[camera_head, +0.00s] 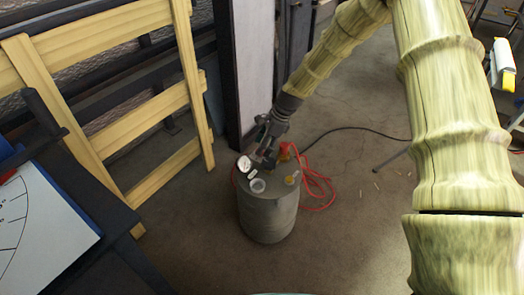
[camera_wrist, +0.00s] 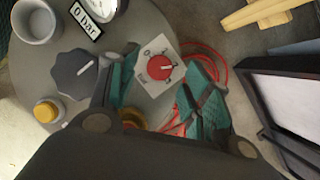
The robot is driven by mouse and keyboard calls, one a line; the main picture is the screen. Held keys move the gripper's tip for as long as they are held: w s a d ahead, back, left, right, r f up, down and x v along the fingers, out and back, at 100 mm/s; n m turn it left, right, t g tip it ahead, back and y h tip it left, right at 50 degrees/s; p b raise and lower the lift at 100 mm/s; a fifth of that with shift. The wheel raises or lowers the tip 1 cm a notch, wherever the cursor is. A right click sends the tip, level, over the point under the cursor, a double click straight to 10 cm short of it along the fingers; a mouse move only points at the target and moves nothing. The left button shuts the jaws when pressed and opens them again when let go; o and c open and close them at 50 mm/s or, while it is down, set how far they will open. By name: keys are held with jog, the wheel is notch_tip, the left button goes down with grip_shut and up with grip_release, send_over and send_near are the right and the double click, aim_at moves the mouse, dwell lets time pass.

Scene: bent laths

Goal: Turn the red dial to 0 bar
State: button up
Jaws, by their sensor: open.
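The red dial (camera_wrist: 158,71) sits on a white plate (camera_wrist: 145,86) with dark markings on top of the grey drum (camera_head: 268,215). A pale pointer line on the dial points to the right in the wrist view; the scale marks are too small to read surely. My gripper (camera_wrist: 157,84) is open, with one finger on each side of the dial's plate; I cannot tell whether they touch it. A label reading "0 bar" (camera_wrist: 86,20) lies beside a round gauge (camera_head: 243,164).
A dark knob (camera_wrist: 74,73), a yellow button (camera_wrist: 46,111) and a grey cup (camera_wrist: 37,20) share the drum top. A red cable (camera_head: 318,187) loops at the drum's right.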

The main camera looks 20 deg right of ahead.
jog(key=shift+x, duration=0.9)
jog(key=c, duration=1)
jog(key=shift+c, duration=0.2)
